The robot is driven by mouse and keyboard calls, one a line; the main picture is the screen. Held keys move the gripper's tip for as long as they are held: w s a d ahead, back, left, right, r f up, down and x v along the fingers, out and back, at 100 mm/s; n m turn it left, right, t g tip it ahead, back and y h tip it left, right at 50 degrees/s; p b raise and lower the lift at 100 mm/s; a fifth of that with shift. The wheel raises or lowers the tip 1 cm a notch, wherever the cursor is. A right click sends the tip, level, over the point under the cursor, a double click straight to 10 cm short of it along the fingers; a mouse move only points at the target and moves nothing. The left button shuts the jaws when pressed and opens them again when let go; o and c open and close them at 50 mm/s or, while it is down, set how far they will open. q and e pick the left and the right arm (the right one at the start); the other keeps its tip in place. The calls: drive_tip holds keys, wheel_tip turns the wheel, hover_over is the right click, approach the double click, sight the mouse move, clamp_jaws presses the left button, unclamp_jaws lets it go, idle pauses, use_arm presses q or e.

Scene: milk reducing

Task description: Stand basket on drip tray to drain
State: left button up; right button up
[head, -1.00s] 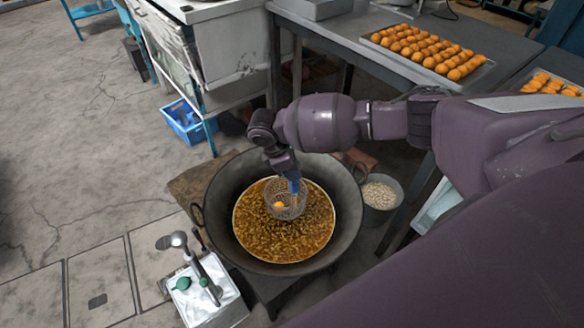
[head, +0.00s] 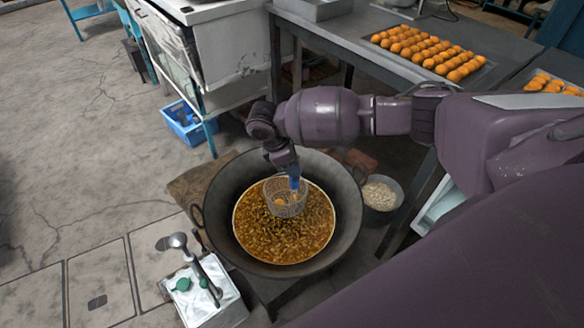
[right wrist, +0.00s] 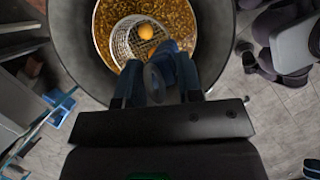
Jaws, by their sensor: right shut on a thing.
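A grey wire basket (head: 282,205) with an orange ball (head: 280,202) inside is over the wok (head: 347,200), at the bubbling golden-brown liquid (head: 290,240). More of its wall shows above the liquid; I cannot tell whether its bottom is clear. My right gripper (head: 294,184) points down at the basket's right rim and is shut on it. In the right wrist view, the basket (right wrist: 122,42) and ball (right wrist: 145,32) show beyond the blue fingers (right wrist: 158,75). My left gripper is not in view. I cannot pick out the drip tray with certainty.
A bucket of pale pieces (head: 380,194) stands right of the wok. A tray of orange balls (head: 483,70) lies on the back table (head: 345,32). A blue crate (head: 183,120) is on the floor.

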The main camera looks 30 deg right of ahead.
drive_tip(key=shift+r, duration=0.9)
drive_tip(key=shift+a+r, duration=0.1)
